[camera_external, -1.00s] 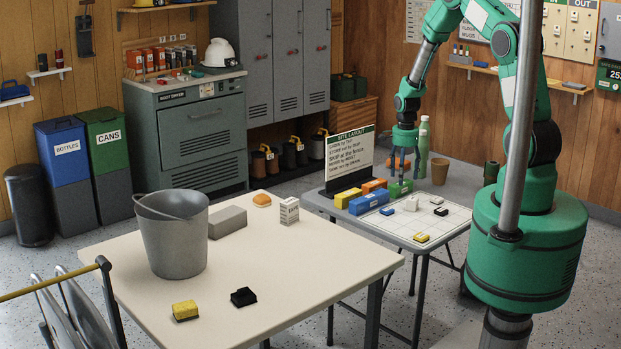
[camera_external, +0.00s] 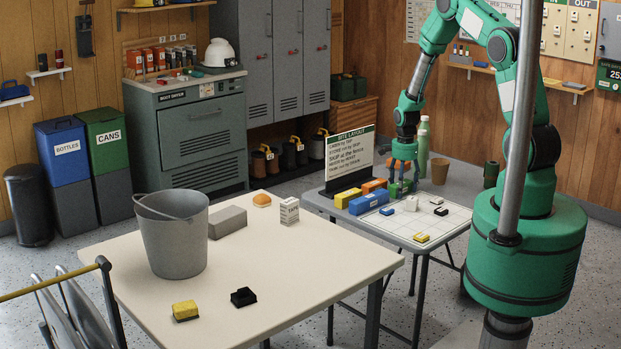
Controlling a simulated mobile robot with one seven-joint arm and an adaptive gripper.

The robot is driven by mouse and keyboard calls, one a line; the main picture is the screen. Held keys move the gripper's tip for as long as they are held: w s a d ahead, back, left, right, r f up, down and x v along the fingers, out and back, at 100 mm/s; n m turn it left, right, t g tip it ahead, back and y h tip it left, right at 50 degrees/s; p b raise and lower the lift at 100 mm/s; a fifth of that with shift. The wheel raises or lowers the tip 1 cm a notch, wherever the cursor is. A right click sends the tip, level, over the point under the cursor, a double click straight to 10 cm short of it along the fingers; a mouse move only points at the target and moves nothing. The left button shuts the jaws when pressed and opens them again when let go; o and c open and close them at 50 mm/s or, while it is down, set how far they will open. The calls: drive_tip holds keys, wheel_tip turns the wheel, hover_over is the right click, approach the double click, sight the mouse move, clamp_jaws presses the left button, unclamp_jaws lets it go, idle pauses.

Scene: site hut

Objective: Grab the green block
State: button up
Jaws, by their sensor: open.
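The green block (camera_external: 399,189) lies on the grey table at the back, behind the white gridded board. It is next to an orange block and a blue block. My gripper (camera_external: 403,178) points straight down over the green block, with its fingers open and reaching down around its top. The fingers hide part of the block. I cannot tell whether they touch it.
A blue block (camera_external: 369,203), a yellow block (camera_external: 347,198) and an orange block (camera_external: 374,186) stand close to the left. The gridded board (camera_external: 450,222) holds several small blocks. A green bottle (camera_external: 423,145), a tan cup (camera_external: 440,171) and a sign (camera_external: 350,155) stand nearby.

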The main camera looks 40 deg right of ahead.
drive_tip(key=shift+c, duration=0.5)
drive_tip(key=c, duration=1.3)
drive_tip(key=shift+o, duration=0.2)
drive_tip(key=shift+r, duration=0.15)
wheel_tip(320, 180, up, 10)
drive_tip(key=shift+f+p, duration=0.1)
drive_tip(key=shift+p, duration=0.85)
